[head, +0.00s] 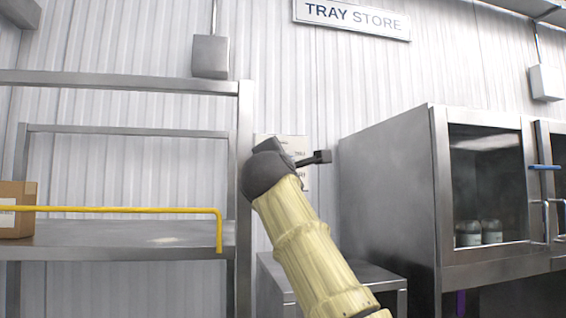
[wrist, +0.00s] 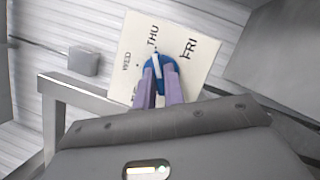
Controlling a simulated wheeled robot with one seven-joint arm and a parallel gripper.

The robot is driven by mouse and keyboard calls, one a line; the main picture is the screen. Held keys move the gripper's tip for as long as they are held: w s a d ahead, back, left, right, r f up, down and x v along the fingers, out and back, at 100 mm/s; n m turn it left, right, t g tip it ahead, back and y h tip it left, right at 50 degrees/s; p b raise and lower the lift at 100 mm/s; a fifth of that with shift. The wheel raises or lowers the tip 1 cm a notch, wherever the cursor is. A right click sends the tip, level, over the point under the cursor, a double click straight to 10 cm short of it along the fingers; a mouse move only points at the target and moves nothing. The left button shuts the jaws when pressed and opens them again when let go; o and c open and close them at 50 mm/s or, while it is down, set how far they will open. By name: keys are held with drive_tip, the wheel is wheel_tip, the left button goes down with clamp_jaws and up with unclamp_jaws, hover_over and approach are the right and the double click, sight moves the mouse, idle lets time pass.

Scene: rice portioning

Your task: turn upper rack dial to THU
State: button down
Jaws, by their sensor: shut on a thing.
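The blue dial (wrist: 162,70) is on a pale label plate (wrist: 200,60) on the wall, with WED, THU and FRI printed around it. The dial's white pointer mark is directed roughly at THU (wrist: 153,36). My gripper (wrist: 160,84) is shut on the dial, with one purple finger on each side of it. In the head view, my arm's dark wrist hides the dial and most of the label plate (head: 300,146); the fingers cannot be made out there.
A steel shelf rack (head: 150,232) with a yellow rail (head: 120,209) and a cardboard box (head: 16,208) stands to the left. A steel cabinet (head: 385,190) with glass doors stands close on the right. A low steel table (head: 375,276) is below my arm.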

drive_tip(key=shift+f, duration=0.1)
idle(0.3)
drive_tip(key=c, duration=1.5)
unclamp_jaws()
drive_tip(key=shift+s, duration=0.1)
drive_tip(key=b+v, duration=1)
drive_tip(key=v, duration=0.7)
drive_tip(key=shift+s, duration=0.1)
